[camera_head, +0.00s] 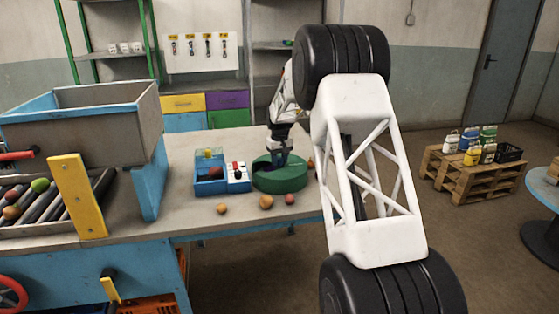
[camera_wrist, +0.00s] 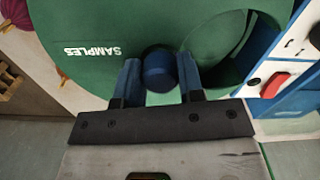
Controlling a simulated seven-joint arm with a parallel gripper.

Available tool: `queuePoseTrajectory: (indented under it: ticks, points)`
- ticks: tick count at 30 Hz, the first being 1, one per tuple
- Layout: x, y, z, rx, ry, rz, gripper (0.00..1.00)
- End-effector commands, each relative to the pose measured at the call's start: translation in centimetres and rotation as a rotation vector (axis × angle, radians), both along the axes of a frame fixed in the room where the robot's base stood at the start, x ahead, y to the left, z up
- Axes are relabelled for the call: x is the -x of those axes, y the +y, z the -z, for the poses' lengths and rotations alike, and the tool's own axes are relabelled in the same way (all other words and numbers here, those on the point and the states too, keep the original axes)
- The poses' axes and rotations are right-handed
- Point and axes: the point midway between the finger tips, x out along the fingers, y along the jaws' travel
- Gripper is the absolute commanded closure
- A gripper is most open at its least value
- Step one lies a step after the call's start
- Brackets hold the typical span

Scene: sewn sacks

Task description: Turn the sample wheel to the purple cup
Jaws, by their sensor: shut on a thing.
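The sample wheel (camera_head: 281,183) is a round green drum on the grey table, partly hidden by my arm. In the wrist view its green top (camera_wrist: 95,25) carries the white word SAMPLES. A rounded opening at the right of the top shows only dark green inside. A blue knob (camera_wrist: 159,72) stands up from the wheel. My gripper (camera_wrist: 158,84) is shut on this knob, one blue finger on each side. In the head view my gripper (camera_head: 278,159) is low over the wheel. I cannot make out a purple cup in either view.
A blue tray (camera_head: 208,186) and a white panel with a red button (camera_head: 237,178) stand just left of the wheel. Several small balls, one orange (camera_head: 266,202), lie in front. A grey hopper (camera_head: 105,120) stands further left. My white arm link covers the table's right end.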

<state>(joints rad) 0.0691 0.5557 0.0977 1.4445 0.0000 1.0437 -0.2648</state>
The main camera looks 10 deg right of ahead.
Motion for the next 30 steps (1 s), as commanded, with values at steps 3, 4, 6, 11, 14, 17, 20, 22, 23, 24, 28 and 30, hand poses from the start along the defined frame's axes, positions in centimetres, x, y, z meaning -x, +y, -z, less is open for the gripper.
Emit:
queuePoseTrajectory:
  ticks: [3,4,6,11,14,17,20,22,23,24,28,30]
  points:
    - [0.00,0.00,-0.01,0.000,0.000,-0.001,1.00]
    - [0.00,0.00,-0.02,0.000,0.000,-0.002,1.00]
    - [0.00,0.00,-0.02,0.000,0.000,-0.007,1.00]
    - [0.01,0.00,-0.04,0.000,0.000,-0.037,1.00]
    - [0.02,0.00,-0.02,0.000,0.000,-0.073,1.00]
    - [0.02,-0.01,0.01,0.000,0.000,-0.124,1.00]
    - [-0.01,-0.02,-0.03,0.000,0.000,-0.189,1.00]
    - [0.00,-0.02,0.01,0.000,0.000,-0.242,1.00]
    - [0.01,-0.02,0.02,0.000,0.000,-0.268,1.00]
    - [0.01,-0.02,-0.01,0.000,0.000,-0.302,1.00]
    - [0.00,-0.03,-0.03,0.000,0.000,-0.421,1.00]
    - [-0.03,-0.04,-0.06,0.000,-0.001,-0.488,1.00]
